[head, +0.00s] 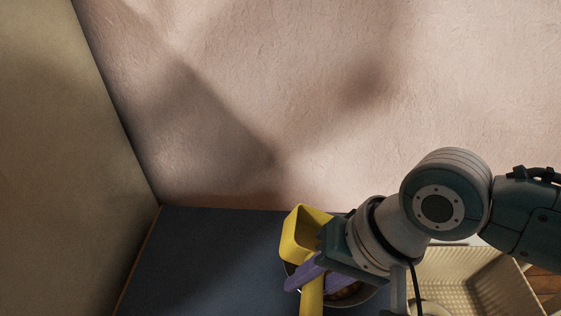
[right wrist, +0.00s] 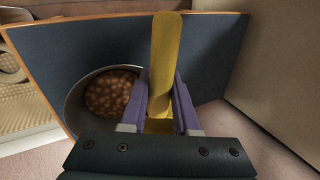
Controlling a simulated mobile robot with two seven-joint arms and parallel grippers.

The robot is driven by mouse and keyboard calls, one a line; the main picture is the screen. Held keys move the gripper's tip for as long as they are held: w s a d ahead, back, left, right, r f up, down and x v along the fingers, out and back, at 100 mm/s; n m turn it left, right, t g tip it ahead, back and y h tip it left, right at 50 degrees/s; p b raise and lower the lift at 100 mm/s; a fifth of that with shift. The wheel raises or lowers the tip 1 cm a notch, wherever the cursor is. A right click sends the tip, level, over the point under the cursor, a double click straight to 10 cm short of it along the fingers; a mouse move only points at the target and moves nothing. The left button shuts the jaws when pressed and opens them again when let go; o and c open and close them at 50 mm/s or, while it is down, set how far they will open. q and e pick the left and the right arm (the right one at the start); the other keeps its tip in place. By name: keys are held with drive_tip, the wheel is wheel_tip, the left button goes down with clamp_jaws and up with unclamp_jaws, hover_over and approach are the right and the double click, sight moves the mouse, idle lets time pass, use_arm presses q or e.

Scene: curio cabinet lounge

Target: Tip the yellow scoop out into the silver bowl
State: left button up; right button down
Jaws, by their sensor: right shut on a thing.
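The yellow scoop (head: 297,236) is held in my right gripper (head: 312,275), its cup raised and its handle pointing toward the bottom of the head view. The handle (right wrist: 165,55) also shows between the purple fingers of my right gripper (right wrist: 160,106) in the right wrist view. The inner wall of the cup shows yellow; I cannot tell what lies deeper in it. The silver bowl (right wrist: 76,108) holds several brown round pieces. In the head view the bowl (head: 368,297) is partly hidden beneath the gripper and scoop. My left gripper is not in view.
The bowl stands on a dark blue surface (head: 200,255) with free room to its left. A cream ribbed basket (head: 487,280) stands to the right, behind my arm. A pinkish wall (head: 250,100) rises at the back and a tan panel (head: 60,150) at the left.

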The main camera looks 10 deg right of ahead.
drive_tip(key=shift+a+r+g+h+p, duration=0.1)
drive_tip(key=shift+r+g+h+p, duration=0.15)
drive_tip(key=shift+h+p, duration=0.35)
drive_tip(key=shift+f+g+h, duration=0.25)
drive_tip(key=shift+f+h, duration=0.1)
drive_tip(key=shift+h, duration=0.15)
wheel_tip(320, 180, up, 3)
drive_tip(key=h+p, duration=0.1)
drive_tip(key=p, duration=0.2)
drive_tip(key=shift+p, duration=0.35)
use_arm(q)
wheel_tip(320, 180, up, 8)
drive_tip(key=p, duration=0.1)
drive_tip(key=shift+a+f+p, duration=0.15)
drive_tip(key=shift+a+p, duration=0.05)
drive_tip(key=shift+p, duration=0.15)
use_arm(e)
drive_tip(key=shift+r+g+h, duration=0.5)
drive_tip(key=shift+r+h, duration=0.2)
drive_tip(key=shift+r, duration=0.15)
drive_tip(key=shift+d, duration=0.2)
